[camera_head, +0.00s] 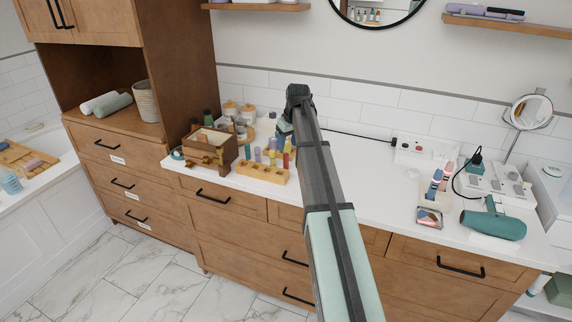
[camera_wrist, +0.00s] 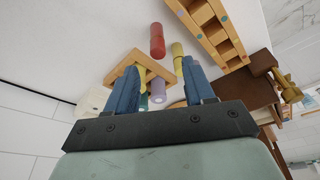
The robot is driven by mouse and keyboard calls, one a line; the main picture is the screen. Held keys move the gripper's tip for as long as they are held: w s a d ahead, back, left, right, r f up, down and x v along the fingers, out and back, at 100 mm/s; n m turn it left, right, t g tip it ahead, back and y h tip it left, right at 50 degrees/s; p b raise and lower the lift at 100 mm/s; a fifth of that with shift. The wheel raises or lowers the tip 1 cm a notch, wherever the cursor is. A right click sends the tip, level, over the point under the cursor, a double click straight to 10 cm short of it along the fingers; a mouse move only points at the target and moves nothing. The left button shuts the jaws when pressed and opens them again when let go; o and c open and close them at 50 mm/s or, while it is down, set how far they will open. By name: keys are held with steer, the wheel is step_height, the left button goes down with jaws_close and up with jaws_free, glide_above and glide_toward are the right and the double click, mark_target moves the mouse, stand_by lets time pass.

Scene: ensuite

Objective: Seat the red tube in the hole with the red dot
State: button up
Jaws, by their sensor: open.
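The red tube (camera_wrist: 157,40) shows in the wrist view just beyond my fingertips, roughly in line with the gap between them. In the head view the red tube (camera_head: 286,160) is near the right end of a group of coloured tubes. My gripper (camera_wrist: 160,68) is open, its two blue fingers apart with no tube clearly held.
Yellow and purple tubes (camera_wrist: 158,86) and a flat square wooden piece (camera_wrist: 158,66) are close to my fingers. A wooden box (camera_head: 221,141) stands left of the block. Jars (camera_head: 231,108) are behind it.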

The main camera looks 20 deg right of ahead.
mark_target(286, 154)
steer(key=shift+x, duration=3.75)
steer(key=shift+s+d, duration=0.2)
jaws_close()
